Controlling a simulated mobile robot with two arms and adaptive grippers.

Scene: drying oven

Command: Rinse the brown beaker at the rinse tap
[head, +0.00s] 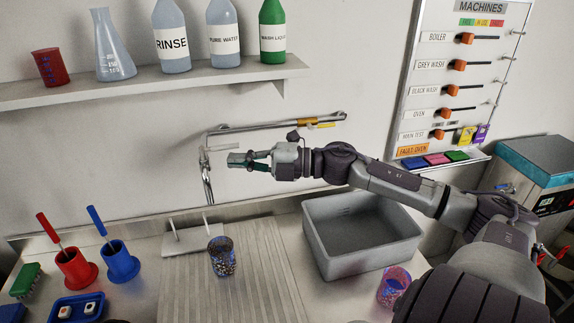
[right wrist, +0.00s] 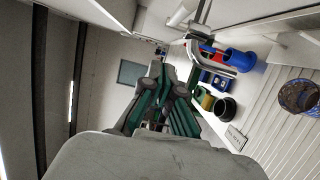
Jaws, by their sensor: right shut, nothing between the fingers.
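A speckled brown and blue beaker (head: 222,257) stands upright on the ribbed drainboard, left of the sink. It also shows at the right edge of the right wrist view (right wrist: 298,96). The tap's metal pipe (head: 232,130) runs along the wall, with a bent spout at its left end and a yellow part near its right end. My right gripper (head: 243,160) is shut and empty, raised in front of the tap and above the beaker, pointing left. Its closed fingers show in the right wrist view (right wrist: 160,92). My left gripper is out of view.
A grey sink basin (head: 362,266) lies right of the drainboard (head: 185,285). A second speckled beaker, reddish purple (head: 392,288), stands close to my right arm. Red (head: 76,268) and blue (head: 121,263) holders stand left. A shelf (head: 150,90) carries bottles above.

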